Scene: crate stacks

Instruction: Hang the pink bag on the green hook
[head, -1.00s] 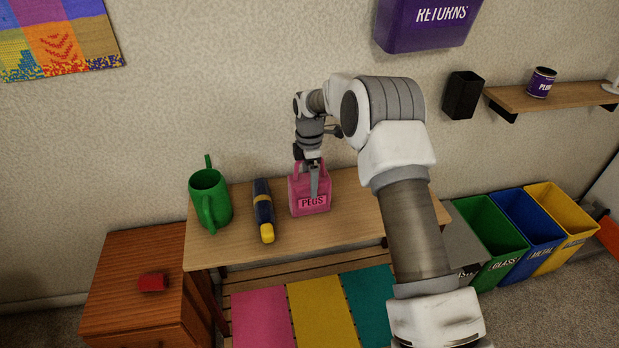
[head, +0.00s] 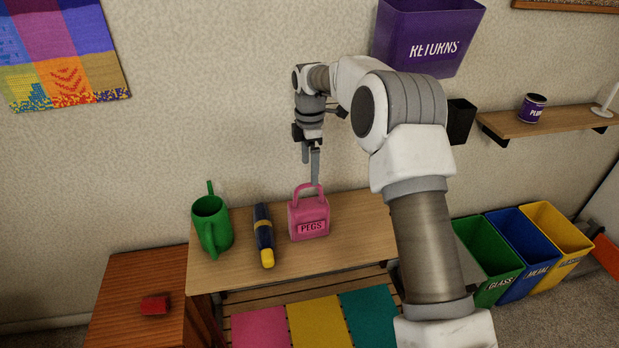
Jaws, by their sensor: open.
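The pink bag (head: 309,219), labelled PEGS, stands upright on the wooden table with its handle loop up. My gripper (head: 311,170) is open above the bag, its fingers pointing down. One fingertip is close to the top of the handle; I cannot tell whether it touches. The gripper holds nothing. No green hook shows in view.
A purple RETURNS bin (head: 428,40) hangs on the wall. A shelf (head: 560,120) and coloured bins (head: 487,262) are at right.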

